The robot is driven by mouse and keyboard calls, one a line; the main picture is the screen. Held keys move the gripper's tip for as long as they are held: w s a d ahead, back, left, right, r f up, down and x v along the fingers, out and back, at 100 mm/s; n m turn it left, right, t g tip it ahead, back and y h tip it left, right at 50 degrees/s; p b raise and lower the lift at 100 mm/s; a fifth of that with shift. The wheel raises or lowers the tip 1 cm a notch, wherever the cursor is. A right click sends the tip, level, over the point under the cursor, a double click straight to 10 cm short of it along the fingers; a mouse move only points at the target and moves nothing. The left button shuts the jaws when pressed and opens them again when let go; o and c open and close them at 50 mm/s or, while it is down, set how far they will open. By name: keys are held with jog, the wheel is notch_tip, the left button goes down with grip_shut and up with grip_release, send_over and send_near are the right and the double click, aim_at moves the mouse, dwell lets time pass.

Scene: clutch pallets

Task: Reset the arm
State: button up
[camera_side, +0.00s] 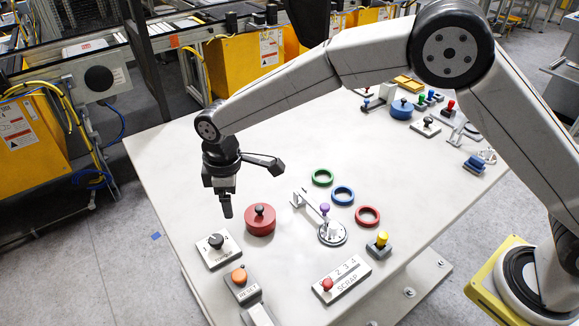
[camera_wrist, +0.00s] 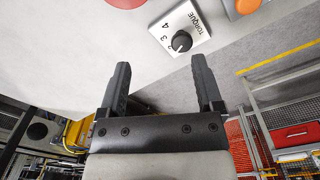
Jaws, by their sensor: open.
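My gripper (camera_side: 226,207) hangs above the left edge of the white table (camera_side: 185,165), left of a round red part with a black knob (camera_side: 260,219). In the wrist view its two black fingers (camera_wrist: 161,85) stand apart with nothing between them. The torque dial (camera_side: 216,242) lies below it on the table in the side view. The dial also shows past the fingertips in the wrist view (camera_wrist: 181,41).
An orange button (camera_side: 239,275), a SCRAP slider panel (camera_side: 341,279) and a yellow-topped knob (camera_side: 382,239) line the front edge. Green (camera_side: 322,177), blue (camera_side: 342,196) and red (camera_side: 367,216) rings lie mid-table. A blue knobbed part (camera_side: 401,110) stands farther back.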

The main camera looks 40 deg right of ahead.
jog(key=s+d+r+m, duration=0.2)
jog(key=d+m, duration=0.1)
jog(key=d, duration=0.7)
jog(key=s+d+m+t, duration=0.2)
jog(key=s+d+m, duration=0.6)
jog(key=s+d, duration=0.9)
jog(key=shift+d+r+m, duration=0.4)
jog(key=shift+d, duration=0.4)
